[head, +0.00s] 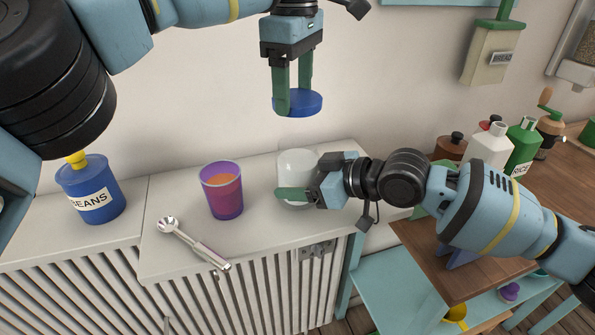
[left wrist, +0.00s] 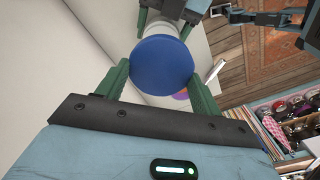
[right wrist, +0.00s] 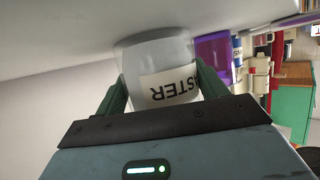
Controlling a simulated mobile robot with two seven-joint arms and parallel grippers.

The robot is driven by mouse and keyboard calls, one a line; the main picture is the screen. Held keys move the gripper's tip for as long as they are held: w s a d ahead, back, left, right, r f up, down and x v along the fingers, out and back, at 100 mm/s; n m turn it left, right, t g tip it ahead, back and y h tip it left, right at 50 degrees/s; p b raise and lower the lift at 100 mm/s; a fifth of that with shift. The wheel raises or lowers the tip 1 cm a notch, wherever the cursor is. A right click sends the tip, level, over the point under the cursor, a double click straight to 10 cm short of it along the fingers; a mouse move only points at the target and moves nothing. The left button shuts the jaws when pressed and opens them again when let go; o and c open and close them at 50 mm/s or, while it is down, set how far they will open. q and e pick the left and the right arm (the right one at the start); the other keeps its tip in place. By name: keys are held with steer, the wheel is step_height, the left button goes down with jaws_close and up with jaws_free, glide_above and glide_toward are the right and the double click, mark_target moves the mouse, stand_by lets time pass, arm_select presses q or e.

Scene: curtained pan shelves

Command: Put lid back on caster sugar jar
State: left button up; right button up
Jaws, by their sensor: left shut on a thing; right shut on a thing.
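The caster sugar jar (head: 297,163) is a whitish jar standing on the white counter. In the right wrist view its label (right wrist: 173,87) reads "STER" upside down. My right gripper (head: 296,194) is shut on the jar's body from the right. The blue round lid (head: 298,104) is held flat in my left gripper (head: 295,96), which is shut on it above the jar, with a clear gap between them in the head view. In the left wrist view the lid (left wrist: 162,64) sits between the green fingers and hides part of the jar behind it.
A purple cup (head: 222,190) with orange contents stands left of the jar. A measuring spoon (head: 193,243) lies near the counter's front edge. A blue beans jar (head: 90,190) stands further left. Bottles (head: 522,146) stand at the right.

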arm_select(q)
steer(key=shift+f, duration=2.4)
steer(key=shift+f, duration=0.9)
steer(key=shift+f, duration=0.55)
arm_select(e)
steer(key=c, duration=0.5)
arm_select(q)
steer(key=m, duration=1.9)
steer(key=shift+d+m, duration=0.3)
steer(key=shift+d, duration=0.1)
